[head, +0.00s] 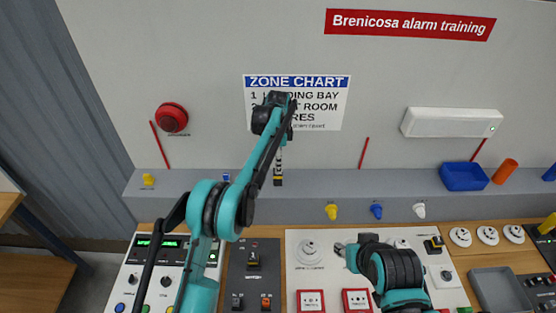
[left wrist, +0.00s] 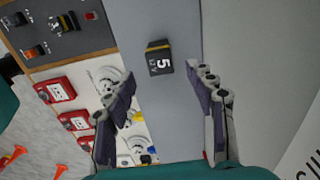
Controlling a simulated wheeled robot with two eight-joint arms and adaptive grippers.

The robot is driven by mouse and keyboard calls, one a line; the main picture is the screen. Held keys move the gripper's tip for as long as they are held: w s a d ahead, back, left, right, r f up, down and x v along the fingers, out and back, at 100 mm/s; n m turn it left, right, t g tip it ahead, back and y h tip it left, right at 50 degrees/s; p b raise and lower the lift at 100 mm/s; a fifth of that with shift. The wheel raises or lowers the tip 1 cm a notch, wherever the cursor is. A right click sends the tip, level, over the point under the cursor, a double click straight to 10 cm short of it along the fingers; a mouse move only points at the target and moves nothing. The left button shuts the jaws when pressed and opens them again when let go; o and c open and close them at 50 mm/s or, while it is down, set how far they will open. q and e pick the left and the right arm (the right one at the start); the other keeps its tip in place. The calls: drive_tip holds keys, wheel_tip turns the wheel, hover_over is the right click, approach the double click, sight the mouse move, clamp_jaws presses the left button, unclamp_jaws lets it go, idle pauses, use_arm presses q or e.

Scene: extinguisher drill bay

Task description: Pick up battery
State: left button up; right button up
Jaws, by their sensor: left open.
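The battery (left wrist: 159,58) is a small dark block with a yellow band and a white "5" on its face. It sits on the grey ledge (left wrist: 170,110) in the left wrist view. My left gripper (left wrist: 168,85) is open, its fingers apart on either side of the view, with the battery beyond the tips and between their lines. In the head view my left gripper (head: 279,160) hangs over the ledge, just above the dark block with yellow (head: 278,181). My right gripper (head: 341,249) is low over the white panel; its jaws are too small to judge.
Yellow, blue and white knobs (head: 376,211) line the ledge front. A blue bin (head: 464,177) and an orange cylinder (head: 505,171) stand on the right. Below are control panels with red call points (head: 311,302). The ledge beside the battery is clear.

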sight(278, 177)
use_arm(q)
drive_tip(key=shift+w+d+f, duration=0.15)
drive_tip(key=shift+f, duration=0.15)
drive_tip(key=f, duration=0.7)
drive_tip(key=shift+a+f+p, duration=0.2)
drive_tip(key=shift+a+p, duration=0.05)
drive_tip(key=shift+p, duration=0.05)
drive_tip(key=shift+c, duration=0.3)
clamp_jaws()
